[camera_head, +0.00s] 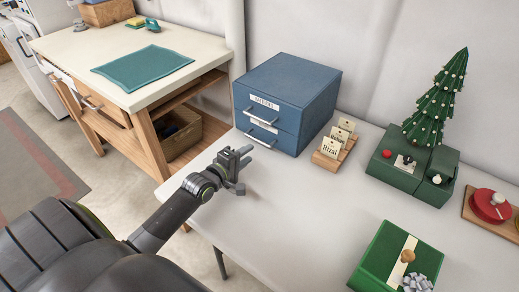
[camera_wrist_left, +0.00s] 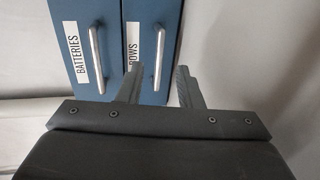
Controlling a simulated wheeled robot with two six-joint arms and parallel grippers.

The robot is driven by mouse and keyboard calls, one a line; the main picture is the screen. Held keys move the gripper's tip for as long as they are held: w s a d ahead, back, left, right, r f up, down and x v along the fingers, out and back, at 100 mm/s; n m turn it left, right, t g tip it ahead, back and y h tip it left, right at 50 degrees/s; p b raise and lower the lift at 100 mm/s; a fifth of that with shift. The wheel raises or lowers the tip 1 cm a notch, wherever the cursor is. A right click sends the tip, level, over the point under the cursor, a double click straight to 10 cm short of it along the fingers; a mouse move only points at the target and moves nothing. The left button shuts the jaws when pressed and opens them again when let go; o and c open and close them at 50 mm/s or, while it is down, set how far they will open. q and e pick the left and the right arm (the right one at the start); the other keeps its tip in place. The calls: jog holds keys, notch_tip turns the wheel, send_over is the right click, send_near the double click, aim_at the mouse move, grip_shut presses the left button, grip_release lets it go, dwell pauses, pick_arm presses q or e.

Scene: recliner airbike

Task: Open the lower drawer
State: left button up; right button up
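A blue two-drawer cabinet (camera_head: 300,85) stands at the back of the white table. Both drawers look shut. In the left wrist view the picture is turned on its side: the upper drawer (camera_wrist_left: 75,15), labelled "BATTERIES", is on the left. The lower drawer (camera_wrist_left: 172,25), with a partly hidden label ending in "OWS", is on the right. The lower drawer's bar handle (camera_head: 260,142) also shows in the wrist view (camera_wrist_left: 159,58). My left gripper (camera_head: 244,170) is open and empty in front of it. The handle appears between its fingers (camera_wrist_left: 158,86), seemingly just beyond the tips. My right gripper is out of view.
A card holder (camera_head: 328,159) stands right of the cabinet. Farther right are a green box with a small tree (camera_head: 435,105) and a green gift box (camera_head: 378,253). A wooden workbench (camera_head: 60,40) stands at left. The tabletop before the cabinet is clear.

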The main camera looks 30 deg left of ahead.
pick_arm(q)
jog(key=b+x, duration=0.1)
jog(key=x, duration=0.6)
jog(key=shift+w+d, duration=0.1)
jog(key=shift+w, duration=0.05)
jog(key=shift+c, duration=0.2)
grip_shut()
